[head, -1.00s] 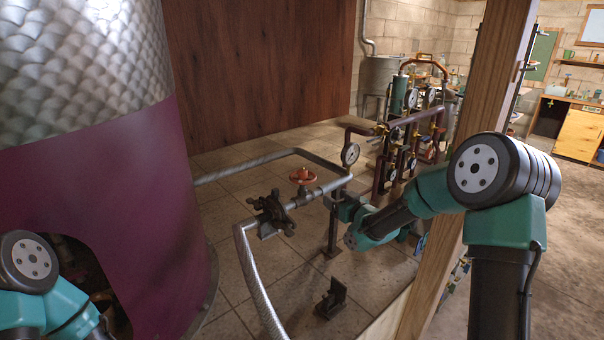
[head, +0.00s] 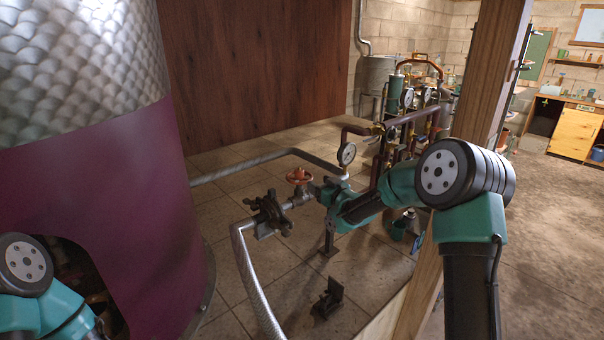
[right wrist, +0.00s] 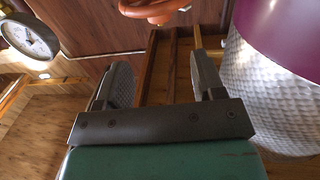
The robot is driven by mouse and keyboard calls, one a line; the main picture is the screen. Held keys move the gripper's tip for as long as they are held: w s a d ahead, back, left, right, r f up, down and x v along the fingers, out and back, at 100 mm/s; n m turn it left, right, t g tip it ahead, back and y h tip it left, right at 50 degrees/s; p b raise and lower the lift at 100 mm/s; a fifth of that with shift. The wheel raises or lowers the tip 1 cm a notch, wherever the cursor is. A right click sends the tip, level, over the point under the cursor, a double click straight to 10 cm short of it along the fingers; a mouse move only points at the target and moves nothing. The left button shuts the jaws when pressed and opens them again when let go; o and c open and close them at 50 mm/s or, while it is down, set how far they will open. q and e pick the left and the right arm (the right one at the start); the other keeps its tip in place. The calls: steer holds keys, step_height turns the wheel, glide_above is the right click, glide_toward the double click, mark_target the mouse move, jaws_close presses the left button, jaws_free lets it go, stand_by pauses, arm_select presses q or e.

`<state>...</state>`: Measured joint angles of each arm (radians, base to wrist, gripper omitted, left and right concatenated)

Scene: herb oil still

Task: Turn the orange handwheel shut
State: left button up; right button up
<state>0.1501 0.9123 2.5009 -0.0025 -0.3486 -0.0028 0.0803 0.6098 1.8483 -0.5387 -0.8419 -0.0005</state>
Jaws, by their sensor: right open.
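The orange handwheel (head: 299,176) sits on a valve in the grey pipe, left of the pressure gauge in the head view. In the right wrist view, part of the orange handwheel (right wrist: 152,8) shows at the top edge, beyond the fingertips. My right gripper (right wrist: 160,72) is open, with nothing between its two fingers. In the head view the right gripper (head: 325,189) is just right of the handwheel, apart from it as far as I can see; its fingers are hard to make out. My left gripper is out of view; only my left arm shows.
A pressure gauge (head: 347,154) stands close behind my right gripper. A dark clamp-like fitting (head: 270,213) sits on the pipe left of the handwheel. The large purple still (head: 110,220) fills the left. A wooden post (head: 490,80) stands behind my right arm.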

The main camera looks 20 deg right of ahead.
mark_target(302, 172)
steer(key=x, duration=1)
steer(key=shift+w+a, duration=0.15)
steer(key=shift+w, duration=0.15)
steer(key=c, duration=0.9)
